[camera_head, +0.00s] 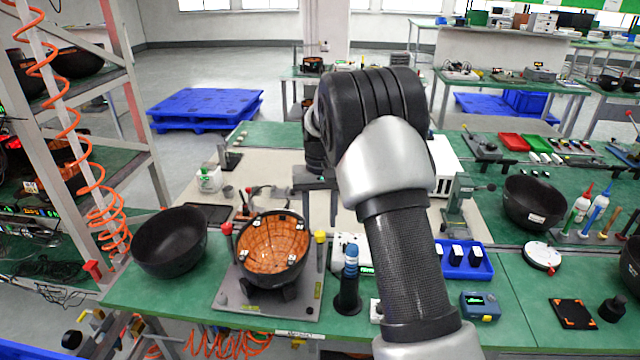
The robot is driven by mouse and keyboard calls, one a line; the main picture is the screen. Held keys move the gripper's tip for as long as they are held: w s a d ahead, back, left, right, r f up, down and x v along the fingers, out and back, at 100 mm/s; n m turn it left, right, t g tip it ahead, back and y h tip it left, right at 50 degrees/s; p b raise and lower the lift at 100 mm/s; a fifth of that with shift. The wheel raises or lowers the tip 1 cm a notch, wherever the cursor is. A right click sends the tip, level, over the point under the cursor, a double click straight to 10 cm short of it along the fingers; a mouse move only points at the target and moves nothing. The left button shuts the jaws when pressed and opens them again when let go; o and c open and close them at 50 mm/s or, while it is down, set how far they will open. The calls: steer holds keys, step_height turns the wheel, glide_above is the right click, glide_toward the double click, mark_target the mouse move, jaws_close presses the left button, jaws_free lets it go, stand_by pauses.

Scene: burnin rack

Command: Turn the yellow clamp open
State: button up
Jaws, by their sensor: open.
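The yellow clamp (320,237) stands at the right side of a grey fixture plate (232,290) on the green bench. Its knob is upright; whether it is turned open or closed is too small to tell. A black bowl with an orange, grid-lined inside (273,250) sits tilted in the fixture. A red-topped clamp (227,230) stands at the fixture's left side. My gripper (315,195) points down behind the fixture, beyond the yellow clamp and apart from it. It appears open and empty; my arm hides part of it.
A black bowl (170,242) stands left of the fixture. A blue-topped black tool (349,280) stands close to the right of it. A blue tray (466,262) lies farther right. An orange coiled hose (95,200) hangs by the left rack.

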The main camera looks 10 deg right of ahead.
mark_target(320, 233)
step_height(320, 233, up, 14)
stand_by(0.3)
steer(key=shift+p, duration=0.3)
